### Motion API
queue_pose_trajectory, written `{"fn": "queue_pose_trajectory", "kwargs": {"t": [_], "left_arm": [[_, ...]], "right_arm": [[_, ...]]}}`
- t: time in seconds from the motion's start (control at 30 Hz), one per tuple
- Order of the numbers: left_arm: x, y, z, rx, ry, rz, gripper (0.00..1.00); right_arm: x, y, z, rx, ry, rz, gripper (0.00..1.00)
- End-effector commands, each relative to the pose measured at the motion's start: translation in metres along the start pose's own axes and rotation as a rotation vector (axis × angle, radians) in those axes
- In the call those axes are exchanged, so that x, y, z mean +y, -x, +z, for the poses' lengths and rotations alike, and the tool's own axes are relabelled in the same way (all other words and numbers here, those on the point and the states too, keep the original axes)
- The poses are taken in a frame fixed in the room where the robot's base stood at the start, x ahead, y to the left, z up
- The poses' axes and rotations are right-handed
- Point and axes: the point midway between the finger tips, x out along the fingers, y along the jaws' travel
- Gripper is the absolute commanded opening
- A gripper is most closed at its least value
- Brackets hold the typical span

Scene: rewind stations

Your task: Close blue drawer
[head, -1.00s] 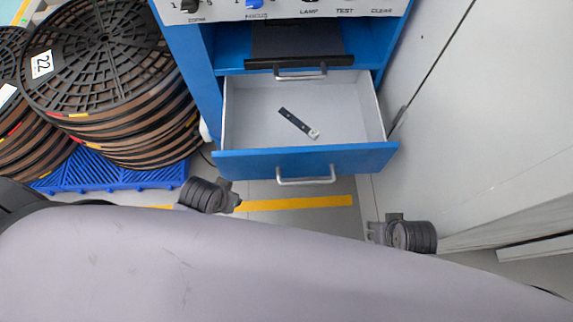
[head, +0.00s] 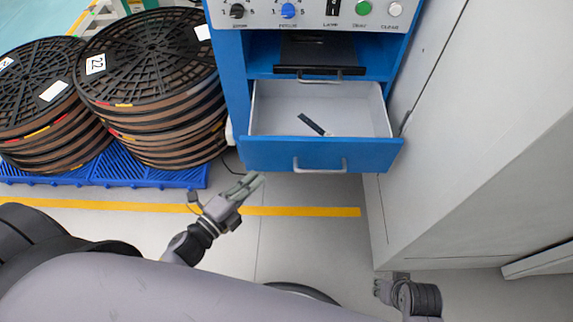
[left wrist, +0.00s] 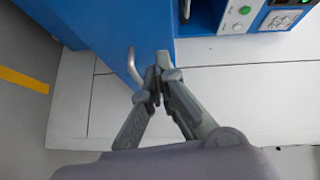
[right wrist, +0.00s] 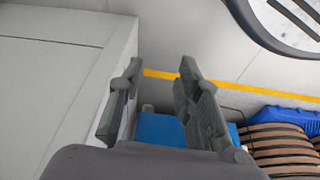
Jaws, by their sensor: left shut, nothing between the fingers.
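The blue drawer (head: 270,155) is pulled out of the blue cabinet, its white inside showing in the head view. A dark strip (head: 313,124) lies in it. Its silver handle (head: 320,165) is on the front. My left gripper (head: 257,182) is shut and empty, just in front of the drawer's left part in the head view. In the left wrist view its fingertips (left wrist: 158,72) are together beside the handle (left wrist: 134,68); I cannot tell whether they touch. My right gripper (head: 381,291) is low at the right, away from the drawer. Its fingers (right wrist: 158,75) are apart and empty.
A black shelf tray (head: 320,52) with a handle is above the drawer, under the control panel (head: 265,14). Stacked reels (head: 150,65) stand on a blue pallet (head: 150,178) at left. A pale cabinet wall (head: 480,130) borders the right. The floor in front is clear.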

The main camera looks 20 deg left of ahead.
Motion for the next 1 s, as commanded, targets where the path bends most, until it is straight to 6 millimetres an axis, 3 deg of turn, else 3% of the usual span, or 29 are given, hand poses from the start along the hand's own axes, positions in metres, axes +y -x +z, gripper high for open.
{"fn": "queue_pose_trajectory", "kwargs": {"t": [0.1,0.33,0.77,1.0], "left_arm": [[-0.002,0.006,-0.018,0.101,-0.092,-0.033,0.00],[-0.004,-0.003,-0.028,0.147,-0.129,-0.052,0.00],[-0.008,-0.089,-0.040,0.144,-0.125,-0.053,0.00],[-0.011,-0.116,-0.022,0.143,-0.125,-0.050,0.00]], "right_arm": [[0.000,-0.004,0.004,-0.011,0.000,0.000,0.31],[-0.001,-0.005,0.005,-0.012,0.000,-0.001,0.31],[-0.001,0.004,-0.001,0.001,-0.002,-0.001,0.31],[0.000,0.011,-0.001,-0.003,-0.005,0.000,0.31]]}}
